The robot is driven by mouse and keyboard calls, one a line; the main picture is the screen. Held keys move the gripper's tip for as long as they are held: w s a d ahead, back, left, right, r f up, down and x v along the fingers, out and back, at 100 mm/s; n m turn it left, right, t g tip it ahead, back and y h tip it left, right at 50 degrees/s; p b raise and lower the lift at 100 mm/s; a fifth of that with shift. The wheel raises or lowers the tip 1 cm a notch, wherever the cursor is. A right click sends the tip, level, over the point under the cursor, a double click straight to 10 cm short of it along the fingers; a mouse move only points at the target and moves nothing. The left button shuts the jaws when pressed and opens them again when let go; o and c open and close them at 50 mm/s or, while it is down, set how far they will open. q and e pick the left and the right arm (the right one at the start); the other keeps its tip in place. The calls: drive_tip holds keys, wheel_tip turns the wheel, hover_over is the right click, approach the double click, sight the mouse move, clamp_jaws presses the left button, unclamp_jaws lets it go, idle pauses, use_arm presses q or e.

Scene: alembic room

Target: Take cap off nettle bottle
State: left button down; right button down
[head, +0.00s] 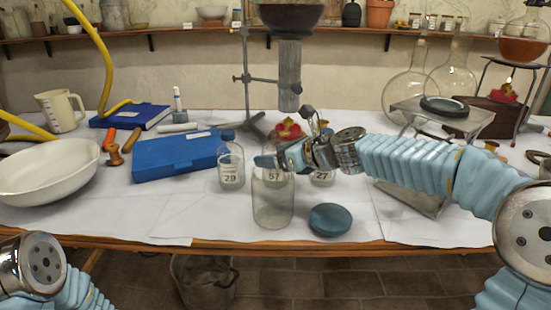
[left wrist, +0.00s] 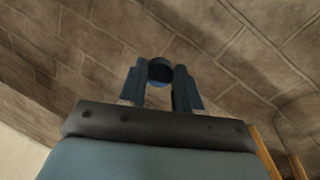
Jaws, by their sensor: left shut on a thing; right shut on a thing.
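Three small clear glass bottles with number labels stand in a row: bottle 29 (head: 232,178) with a blue cap, bottle 57 (head: 274,174) and bottle 27 (head: 322,178). No name shows on the labels, so I cannot tell which is nettle. My right gripper (head: 266,161) reaches in from the right and is shut at the top of bottle 57, hiding its neck. My left gripper (left wrist: 160,88) is outside the head view. In the left wrist view it is shut on a small round dark blue cap (left wrist: 160,70), above the brick-like floor.
A clear glass jar (head: 272,208) stands in front of bottle 57, with a blue round lid (head: 330,219) beside it. A blue case (head: 175,157) lies left, a metal stand (head: 430,200) right. A bin (head: 203,282) stands below the table's front edge.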

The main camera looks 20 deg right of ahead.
drive_tip(key=shift+f, duration=0.25)
use_arm(q)
drive_tip(key=s+d+f+n+h, duration=0.1)
drive_tip(key=s+d+f, duration=0.1)
drive_tip(key=s+d, duration=0.2)
drive_tip(key=shift+s+t+h, duration=0.25)
drive_tip(key=shift+t+h, duration=0.05)
use_arm(e)
unclamp_jaws()
drive_tip(key=shift+f, duration=0.15)
use_arm(q)
drive_tip(key=shift+a, duration=0.1)
